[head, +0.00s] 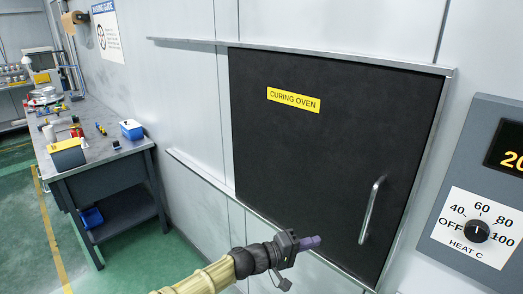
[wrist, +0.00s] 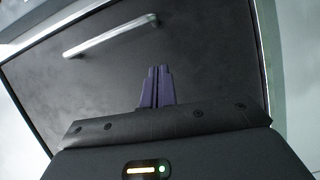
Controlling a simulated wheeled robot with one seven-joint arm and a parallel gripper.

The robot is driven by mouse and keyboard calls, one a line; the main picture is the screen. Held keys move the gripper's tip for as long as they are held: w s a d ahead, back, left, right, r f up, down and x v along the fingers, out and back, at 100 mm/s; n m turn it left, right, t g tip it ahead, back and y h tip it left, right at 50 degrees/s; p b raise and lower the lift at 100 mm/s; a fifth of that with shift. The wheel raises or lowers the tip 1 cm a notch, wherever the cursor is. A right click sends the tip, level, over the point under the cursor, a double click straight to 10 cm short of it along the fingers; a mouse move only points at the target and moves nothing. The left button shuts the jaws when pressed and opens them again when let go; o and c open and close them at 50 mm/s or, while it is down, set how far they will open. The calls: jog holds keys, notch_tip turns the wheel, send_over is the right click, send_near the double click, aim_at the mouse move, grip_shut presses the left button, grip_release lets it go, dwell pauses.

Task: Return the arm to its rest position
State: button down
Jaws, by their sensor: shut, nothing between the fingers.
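My gripper (head: 312,242) is in front of the lower part of a black sliding door (head: 300,150) labelled "CURING OVEN". Its purple fingers are together and hold nothing. In the wrist view my gripper (wrist: 158,75) points at the dark door (wrist: 215,60). The silver door handle (head: 372,210) is to the right of my gripper and apart from it in the head view. The handle (wrist: 112,36) also shows at the upper left in the wrist view, beyond the fingertips. The door covers the oven opening, and the oven's inside is hidden.
A metal rail (head: 300,52) runs above the door. A grey workbench (head: 110,150) with several small items stands at the left. Green floor (head: 150,255) is clear between bench and wall.

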jog(key=s+d+f+m+g+y, duration=0.1)
jog(key=s+d+f+g+y, duration=0.25)
jog(key=s+f, duration=0.25)
jog(key=s+d+f+m+g+y, duration=0.2)
jog(key=s+f+g+y, duration=0.1)
jog(key=s+f+y, duration=0.25)
jog(key=s+a+r+t+y, duration=0.4)
jog(key=a+r+y, duration=0.3)
jog(key=r, duration=0.4)
jog(key=shift+s+a+r+n+y, duration=0.3)
jog(key=shift+s+a+n, duration=0.1)
jog(key=shift+s+a, duration=0.4)
